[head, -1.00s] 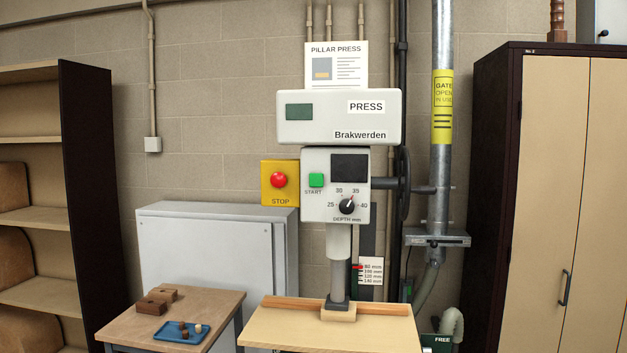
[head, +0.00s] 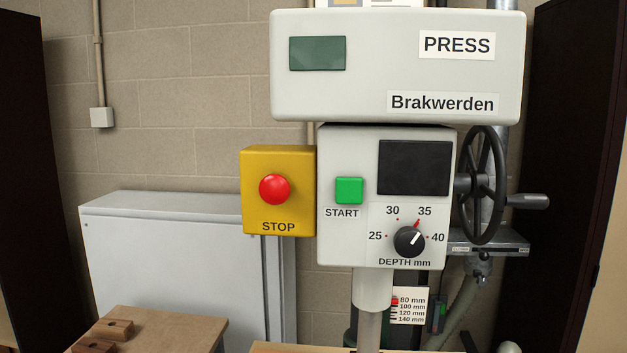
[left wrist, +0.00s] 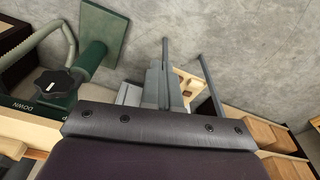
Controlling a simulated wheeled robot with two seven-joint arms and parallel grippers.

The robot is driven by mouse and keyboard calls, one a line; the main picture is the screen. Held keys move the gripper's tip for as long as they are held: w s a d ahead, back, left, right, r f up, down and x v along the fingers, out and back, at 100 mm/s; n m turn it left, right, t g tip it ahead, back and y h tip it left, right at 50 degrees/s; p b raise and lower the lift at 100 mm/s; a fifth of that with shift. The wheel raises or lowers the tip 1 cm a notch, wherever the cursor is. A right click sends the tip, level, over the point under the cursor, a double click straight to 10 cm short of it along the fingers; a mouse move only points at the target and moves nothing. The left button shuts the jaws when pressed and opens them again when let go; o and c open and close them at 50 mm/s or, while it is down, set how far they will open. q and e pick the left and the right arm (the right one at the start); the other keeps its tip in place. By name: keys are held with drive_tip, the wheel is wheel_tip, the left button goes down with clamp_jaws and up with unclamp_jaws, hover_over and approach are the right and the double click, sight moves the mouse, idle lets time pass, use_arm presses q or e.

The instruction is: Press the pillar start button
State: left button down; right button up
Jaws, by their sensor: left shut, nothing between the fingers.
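The green square START button (head: 349,190) is on the front of the white pillar press control box (head: 340,245), left of a dark screen and above the depth dial (head: 409,241). It looks unobstructed in the head view. A red round STOP button (head: 275,189) sits on a yellow box just to its left. Neither gripper shows in the head view. In the left wrist view my left gripper (left wrist: 161,72) appears shut and empty, with grey fingers beyond a dark hand, above the floor. The start button is not in that view. My right gripper is not in view.
The press head (head: 395,65) juts out above the control box. A black handwheel (head: 481,185) is at its right. A grey cabinet (head: 175,265) and a wooden table (head: 180,328) with brown blocks stand lower left. A green machine part with a black knob (left wrist: 56,84) shows in the left wrist view.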

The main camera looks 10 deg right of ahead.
use_arm(q)
drive_tip(key=w+d+r+m+t+h+p, duration=0.25)
drive_tip(key=w+d+r+p, duration=0.2)
drive_tip(key=r, duration=0.35)
drive_tip(key=w+d+r+m+t+h+p, duration=0.1)
drive_tip(key=w+d+r+m+t+p, duration=0.3)
drive_tip(key=r, duration=0.5)
drive_tip(key=w+d+r+m+t+h+p, duration=0.2)
drive_tip(key=w+d+r+t+p, duration=0.15)
drive_tip(key=w+r, duration=0.35)
drive_tip(key=s+d+r+m+h+p, duration=0.2)
drive_tip(key=d+r+m+h, duration=0.1)
drive_tip(key=r, duration=0.5)
drive_tip(key=s+d+r+m+g+h+p, duration=0.1)
drive_tip(key=s+d+r+m+h+p, duration=0.1)
drive_tip(key=d+r, duration=0.5)
drive_tip(key=s+d+r+m+h+p, duration=0.2)
drive_tip(key=d+r+m+h, duration=0.4)
drive_tip(key=r, duration=0.3)
drive_tip(key=shift+s+g+h, duration=0.3)
drive_tip(key=shift+s+h, duration=0.05)
drive_tip(key=shift+s, duration=0.5)
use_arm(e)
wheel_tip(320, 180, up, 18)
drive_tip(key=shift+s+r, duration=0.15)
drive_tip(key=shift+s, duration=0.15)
use_arm(q)
drive_tip(key=shift+d+r, duration=0.1)
